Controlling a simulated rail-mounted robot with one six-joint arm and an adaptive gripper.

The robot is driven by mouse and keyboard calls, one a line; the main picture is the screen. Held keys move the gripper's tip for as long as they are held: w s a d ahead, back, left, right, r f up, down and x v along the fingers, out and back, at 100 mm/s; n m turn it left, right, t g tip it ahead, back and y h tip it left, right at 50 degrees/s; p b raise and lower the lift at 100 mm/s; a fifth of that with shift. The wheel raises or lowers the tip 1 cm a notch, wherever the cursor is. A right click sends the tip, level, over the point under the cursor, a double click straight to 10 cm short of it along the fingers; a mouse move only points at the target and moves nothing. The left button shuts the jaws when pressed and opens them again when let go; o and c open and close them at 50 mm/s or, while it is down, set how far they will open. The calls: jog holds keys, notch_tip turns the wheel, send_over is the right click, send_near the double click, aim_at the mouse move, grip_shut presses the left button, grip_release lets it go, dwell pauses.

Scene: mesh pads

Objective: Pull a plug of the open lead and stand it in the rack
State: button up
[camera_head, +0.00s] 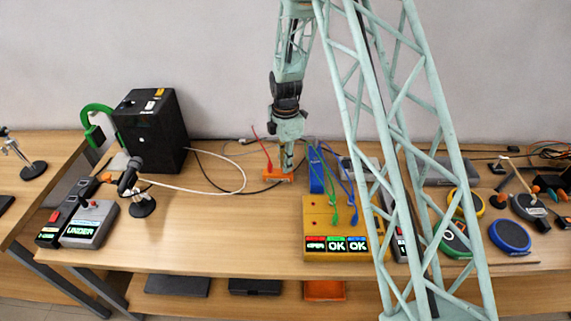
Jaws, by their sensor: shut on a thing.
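My gripper (288,168) is at the back middle of the bench, pointing down, its fingertips just above the right part of a small orange rack (275,178). It is shut on what seems to be a plug, mostly hidden by the fingers. A red lead (262,146) rises beside it, and its lower end meets the left part of the rack.
A blue block (316,172) stands close right of the rack. My lattice arm hides part of the bench right of the tester. A black box (152,130), a microphone (135,185) and a grey meter (90,225) stand at left. Bench between microphone and tester is mostly clear.

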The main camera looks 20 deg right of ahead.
jog(key=shift+f+b, duration=0.35)
jog(key=shift+f, duration=0.25)
jog(key=o, duration=0.9)
jog(key=shift+r, duration=0.2)
jog(key=shift+r, duration=5.85)
